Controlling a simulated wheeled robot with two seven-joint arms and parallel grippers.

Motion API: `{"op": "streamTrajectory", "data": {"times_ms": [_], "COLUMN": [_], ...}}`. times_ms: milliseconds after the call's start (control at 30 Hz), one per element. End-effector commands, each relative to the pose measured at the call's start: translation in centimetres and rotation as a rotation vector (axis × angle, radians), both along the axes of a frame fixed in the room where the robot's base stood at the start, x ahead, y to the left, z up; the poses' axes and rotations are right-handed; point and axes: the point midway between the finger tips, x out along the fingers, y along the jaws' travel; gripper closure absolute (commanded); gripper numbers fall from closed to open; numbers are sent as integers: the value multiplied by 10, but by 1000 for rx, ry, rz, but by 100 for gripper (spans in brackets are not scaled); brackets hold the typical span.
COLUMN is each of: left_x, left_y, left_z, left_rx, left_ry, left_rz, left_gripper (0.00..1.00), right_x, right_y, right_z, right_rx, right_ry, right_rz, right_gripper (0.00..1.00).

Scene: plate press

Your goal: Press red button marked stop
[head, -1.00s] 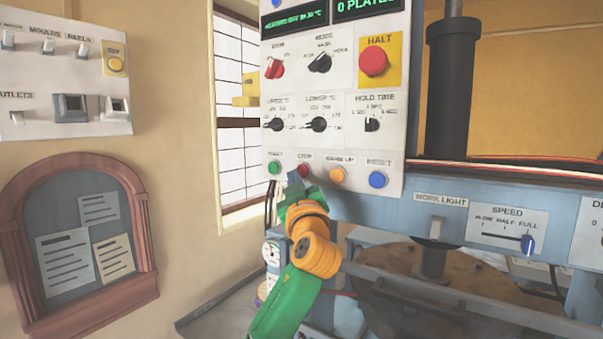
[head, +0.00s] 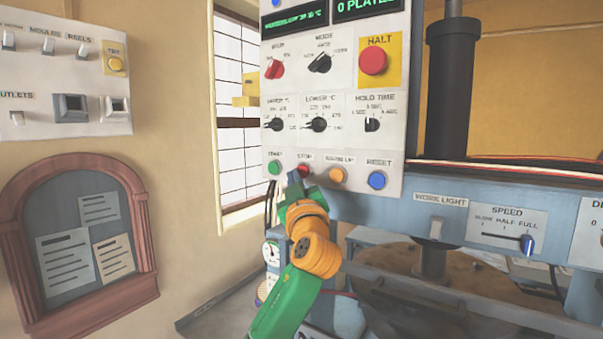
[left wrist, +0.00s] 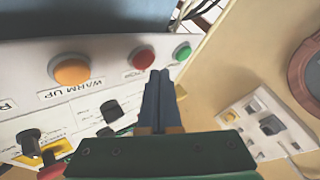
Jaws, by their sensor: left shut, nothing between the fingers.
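The red stop button (head: 304,170) is in the bottom row of the white control panel (head: 340,90), between the green start button (head: 274,167) and the orange warm-up button (head: 337,174). My left gripper (head: 295,180) is shut and empty, its tips just below and left of the red button. In the left wrist view the closed fingertips (left wrist: 158,76) lie just beside the red button (left wrist: 144,59), which is partly hidden. I cannot tell whether they touch the panel. My right gripper is not in view.
A larger red HALT button (head: 373,61) on yellow sits higher on the panel. A blue reset button (head: 377,180) is to the right in the bottom row. Knobs fill the panel's middle. The blue press beam (head: 380,212) runs just below the panel.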

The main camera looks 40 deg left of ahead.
Motion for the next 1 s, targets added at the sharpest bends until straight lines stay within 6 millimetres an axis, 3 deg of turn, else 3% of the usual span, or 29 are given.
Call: {"op": "streamTrajectory", "data": {"times_ms": [1000], "left_x": [11], "left_y": [1], "left_z": [1], "left_rx": [-1], "left_ry": [-1], "left_rz": [0], "left_gripper": [100], "right_x": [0], "right_y": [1], "right_z": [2], "right_rx": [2], "right_ry": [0], "right_rz": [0], "right_gripper": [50]}}
